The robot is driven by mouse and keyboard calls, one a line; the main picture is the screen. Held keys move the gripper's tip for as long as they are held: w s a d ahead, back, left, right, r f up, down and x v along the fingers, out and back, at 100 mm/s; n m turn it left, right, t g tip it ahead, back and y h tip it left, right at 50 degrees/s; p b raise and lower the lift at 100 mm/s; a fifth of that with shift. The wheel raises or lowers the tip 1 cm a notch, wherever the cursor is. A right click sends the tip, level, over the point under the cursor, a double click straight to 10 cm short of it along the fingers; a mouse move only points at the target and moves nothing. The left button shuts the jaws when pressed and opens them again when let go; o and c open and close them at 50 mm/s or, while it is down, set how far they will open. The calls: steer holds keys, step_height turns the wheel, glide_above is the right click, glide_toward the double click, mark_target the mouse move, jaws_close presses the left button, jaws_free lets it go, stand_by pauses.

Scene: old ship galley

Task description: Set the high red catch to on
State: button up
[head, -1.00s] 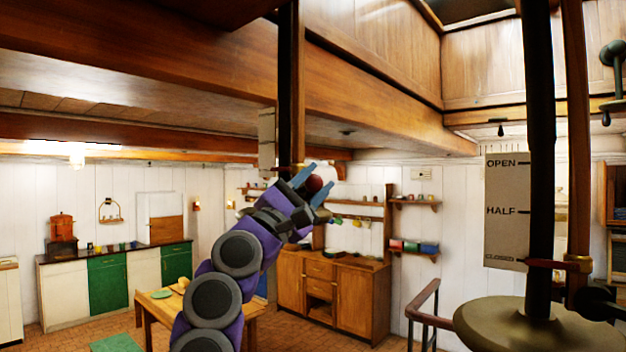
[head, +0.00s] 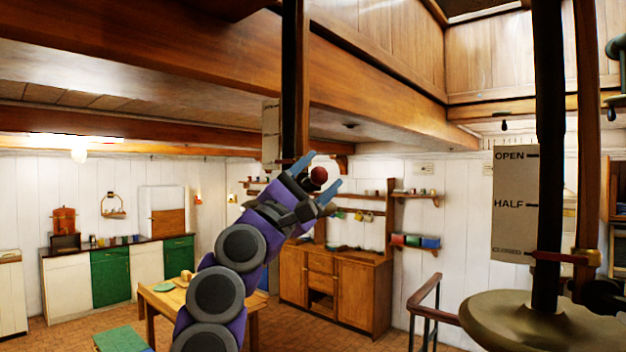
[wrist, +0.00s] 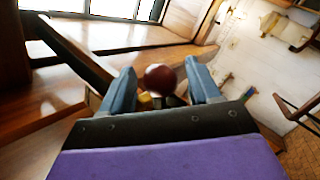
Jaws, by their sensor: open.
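A round dark-red knob (head: 318,175) shows just in front of a dark vertical post (head: 295,90), in the middle of the head view. I take it to be the high red catch. A pale scale plate (head: 271,135) hangs beside the post, its marks too small to read. My gripper (head: 326,168) is open, its blue fingers pointing up and right around the knob. In the wrist view the knob (wrist: 160,78) lies between the two spread fingers, with gaps visible on both sides. The catch's mounting is mostly hidden behind my gripper.
At right, a nearer post (head: 548,150) has a plate (head: 514,200) marked OPEN, HALF and CLOSED, with a red pointer (head: 555,257) near CLOSED. A wide brass disc (head: 500,318) sits below it. A heavy wooden beam (head: 400,95) runs overhead. A table (head: 165,300) stands lower left.

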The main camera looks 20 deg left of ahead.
steer(key=b+v, duration=0.3)
steer(key=v, duration=1.4)
steer(key=shift+a+f, duration=0.2)
